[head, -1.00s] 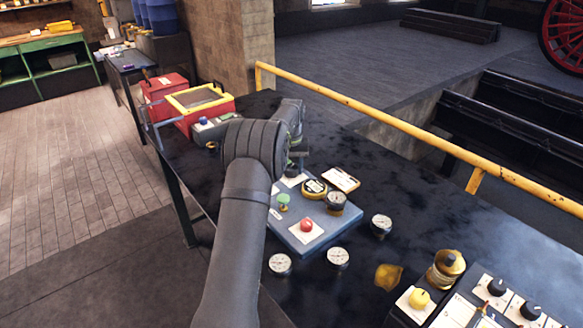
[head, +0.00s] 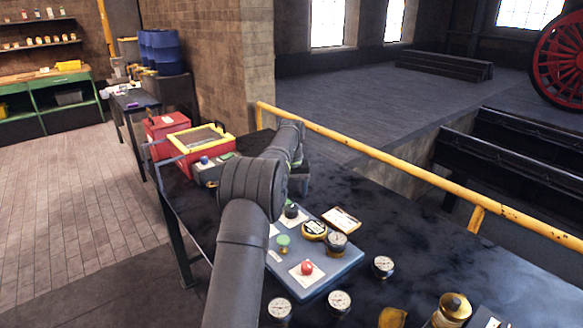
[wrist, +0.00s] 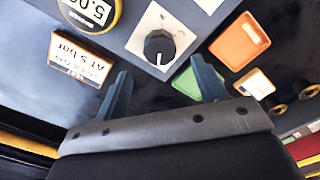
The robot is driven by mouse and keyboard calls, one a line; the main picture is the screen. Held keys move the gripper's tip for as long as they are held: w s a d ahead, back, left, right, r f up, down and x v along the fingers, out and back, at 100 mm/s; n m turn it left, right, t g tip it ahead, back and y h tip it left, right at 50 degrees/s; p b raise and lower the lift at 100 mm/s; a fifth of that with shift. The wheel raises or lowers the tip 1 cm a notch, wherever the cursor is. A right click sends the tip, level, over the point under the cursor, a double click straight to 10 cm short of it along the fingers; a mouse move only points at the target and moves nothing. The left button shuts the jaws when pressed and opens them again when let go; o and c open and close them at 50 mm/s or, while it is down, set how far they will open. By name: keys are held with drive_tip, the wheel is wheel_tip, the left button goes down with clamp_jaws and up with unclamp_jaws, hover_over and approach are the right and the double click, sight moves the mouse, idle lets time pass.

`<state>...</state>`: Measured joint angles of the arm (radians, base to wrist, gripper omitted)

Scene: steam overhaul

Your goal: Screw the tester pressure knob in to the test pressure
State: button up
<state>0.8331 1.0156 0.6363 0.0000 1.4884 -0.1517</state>
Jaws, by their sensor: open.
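The tester is a blue-grey panel (head: 335,275) lying on the black table. It carries a round black knob (head: 292,211) on a white plate, a green knob (head: 283,242), a red knob (head: 307,268), a yellow-rimmed round display (head: 314,229) and a dial gauge (head: 337,241). In the wrist view the black knob (wrist: 160,47), with a white pointer line, lies beyond my gripper (wrist: 163,82). My gripper is open and empty, its two fingers apart and not around the knob. The head view mostly hides my gripper behind my arm.
A paper tag (head: 341,219) lies behind the display. Loose gauges (head: 383,267) and a brass part (head: 453,308) stand at the front right. A red box with a yellow rim (head: 201,139) stands at the back left. A yellow rail (head: 420,181) runs behind the table.

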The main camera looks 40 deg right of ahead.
wheel_tip(320, 180, up, 11)
drive_tip(key=shift+f, duration=0.2)
idle(0.6)
wheel_tip(320, 180, down, 18)
drive_tip(key=shift+r, duration=0.25)
drive_tip(key=shift+r, duration=0.1)
idle(0.4)
drive_tip(key=shift+f, duration=0.35)
drive_tip(key=shift+r+n, duration=0.55)
drive_tip(key=shift+n, duration=0.25)
wheel_tip(320, 180, up, 17)
hover_over(292, 207)
drive_tip(key=f, duration=1)
drive_tip(key=shift+s+a+f, duration=0.15)
drive_tip(key=shift+a, duration=0.05)
idle(0.9)
idle(1.2)
